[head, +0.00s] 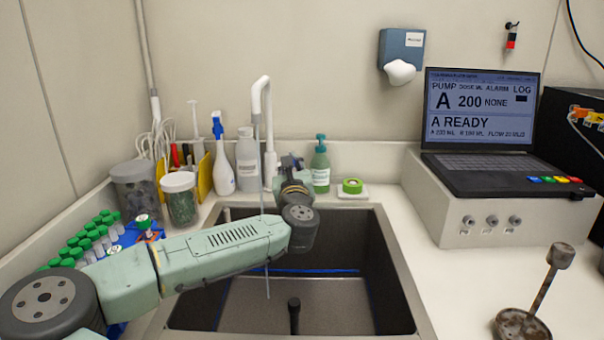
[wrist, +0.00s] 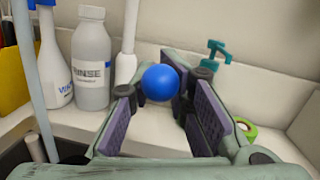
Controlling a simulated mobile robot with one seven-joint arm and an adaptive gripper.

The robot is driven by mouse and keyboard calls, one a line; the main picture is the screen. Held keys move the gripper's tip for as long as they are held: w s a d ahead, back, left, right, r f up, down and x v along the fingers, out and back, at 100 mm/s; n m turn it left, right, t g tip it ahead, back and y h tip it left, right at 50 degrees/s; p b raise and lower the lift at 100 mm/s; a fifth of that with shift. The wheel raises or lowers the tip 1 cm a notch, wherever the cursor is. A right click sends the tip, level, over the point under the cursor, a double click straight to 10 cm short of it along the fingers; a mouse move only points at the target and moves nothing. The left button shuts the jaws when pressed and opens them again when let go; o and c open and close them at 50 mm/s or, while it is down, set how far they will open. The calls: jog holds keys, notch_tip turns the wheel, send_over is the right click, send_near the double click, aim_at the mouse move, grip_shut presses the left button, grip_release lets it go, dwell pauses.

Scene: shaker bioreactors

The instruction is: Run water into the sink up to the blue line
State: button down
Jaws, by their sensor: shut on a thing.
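The sink (head: 395,270) is a dark basin with a blue line (head: 315,270) along its inner walls. The white tap (head: 267,110) stands behind it. A thin stream of water (head: 267,270) falls from the spout into the basin; it also shows at left in the wrist view (wrist: 32,90). A pale edge crosses the back wall just below the blue line; I cannot tell if it is the water's surface. My gripper (wrist: 160,98) is shut on a blue ball-shaped knob (wrist: 160,80) beside the tap. In the head view my gripper (head: 291,163) is mostly hidden by my wrist.
A white spray bottle (head: 222,165), a rinse bottle (head: 248,160) and a green pump bottle (head: 320,168) stand behind the sink. Green-capped tubes (head: 95,235) and jars (head: 181,200) are at left. A laptop (head: 480,125) sits at right. A dark upright pipe (head: 294,315) stands in the basin.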

jog(key=f+b, duration=0.1)
jog(key=b, duration=0.1)
jog(key=s+f+t+b, duration=0.1)
jog(key=b, duration=0.1)
jog(key=shift+d+b, duration=0.1)
jog(key=shift+b, duration=0.25)
jog(key=shift+r, duration=0.1)
jog(key=c, duration=1.8)
grip_release()
jog(key=shift+s+r+t, duration=0.1)
jog(key=shift+t, duration=0.2)
jog(key=shift+o, duration=0.7)
jog(key=r+v, duration=0.3)
jog(key=v, duration=0.9)
jog(key=shift+s+f, duration=0.3)
jog(key=shift+s, duration=0.4)
jog(key=shift+d, duration=0.1)
